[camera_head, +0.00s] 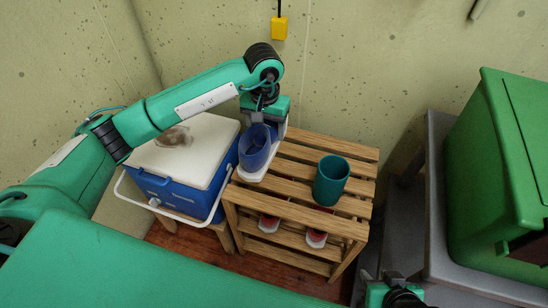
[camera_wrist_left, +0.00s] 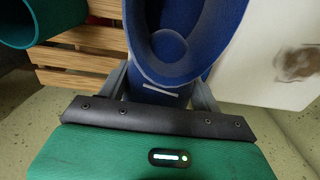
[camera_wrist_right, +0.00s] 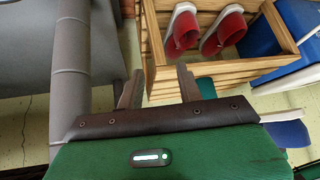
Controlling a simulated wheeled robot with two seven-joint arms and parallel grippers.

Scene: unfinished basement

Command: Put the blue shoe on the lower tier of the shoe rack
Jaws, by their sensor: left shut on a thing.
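The blue shoe (camera_head: 254,141), with a white sole, is at the left end of the slatted wooden shoe rack (camera_head: 360,152), by its top tier. I cannot tell whether its sole touches the slats. My left gripper (camera_head: 264,116) is shut on the shoe from its far end; the left wrist view shows the blue shoe (camera_wrist_left: 178,70) between the fingers (camera_wrist_left: 160,88). The lower tier shows partly through the rack's open front. My right gripper (camera_head: 392,292) is at the bottom edge of the head view. Its fingers (camera_wrist_right: 158,88) are apart and empty in the right wrist view.
A teal cup (camera_head: 331,180) stands on the top tier. A pair of red shoes (camera_wrist_right: 184,30) sits on the lower tier. A blue cooler with a white lid (camera_head: 190,160) stands left of the rack. A green bin (camera_head: 495,180) on a grey table (camera_head: 434,200) is at the right.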

